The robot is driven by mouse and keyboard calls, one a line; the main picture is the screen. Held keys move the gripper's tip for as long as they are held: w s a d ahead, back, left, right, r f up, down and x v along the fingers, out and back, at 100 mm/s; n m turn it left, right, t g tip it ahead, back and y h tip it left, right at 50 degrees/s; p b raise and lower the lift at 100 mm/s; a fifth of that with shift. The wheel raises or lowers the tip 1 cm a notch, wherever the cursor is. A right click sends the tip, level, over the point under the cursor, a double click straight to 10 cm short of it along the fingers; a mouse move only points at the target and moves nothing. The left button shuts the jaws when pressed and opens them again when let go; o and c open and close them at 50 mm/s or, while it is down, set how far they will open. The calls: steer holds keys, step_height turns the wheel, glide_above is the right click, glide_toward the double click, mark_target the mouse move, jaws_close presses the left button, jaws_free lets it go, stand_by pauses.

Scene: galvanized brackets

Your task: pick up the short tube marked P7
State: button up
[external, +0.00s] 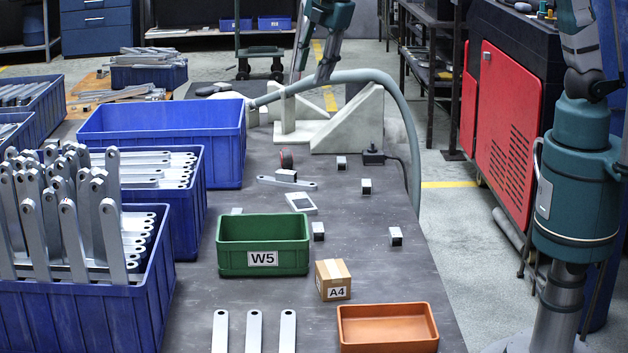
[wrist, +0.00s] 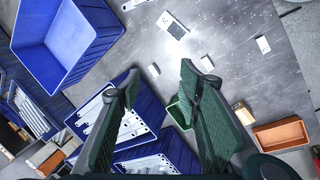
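Several short square tubes lie spread on the dark table. In the external view one is right of the green bin (external: 318,231), one farther right (external: 395,237), one at mid-table (external: 366,187) and one farther back (external: 342,163). No P7 mark is readable, so I cannot tell which is P7. My gripper (external: 310,76) hangs above the far part of the table. In the wrist view my gripper (wrist: 158,80) has its fingers wide apart with nothing between them.
The green W5 bin (external: 263,258), A4 carton (external: 333,280) and orange tray (external: 388,328) stand near the front. Blue crates (external: 160,115) line the left, some full of brackets.

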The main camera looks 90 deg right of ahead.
steer(key=w+a+f+n+g+h, duration=0.15)
steer(key=w+f+n, duration=0.25)
steer(key=w+f, duration=1)
steer(key=n+g, duration=0.2)
steer(key=n, duration=0.1)
glide_toward(236, 210)
steer(key=a+f, duration=0.1)
steer(key=a, duration=0.1)
steer(key=shift+s+f+h, duration=0.1)
steer(key=shift+s+h, duration=0.2)
steer(key=shift+h, duration=0.15)
steer(key=shift+d+f, duration=0.1)
steer(key=shift+b+x, duration=0.3)
steer(key=shift+x, duration=0.85)
steer(key=shift+f, duration=0.15)
steer(key=shift+b+x, duration=0.3)
steer(key=shift+x, duration=2.15)
steer(key=shift+w, duration=0.15)
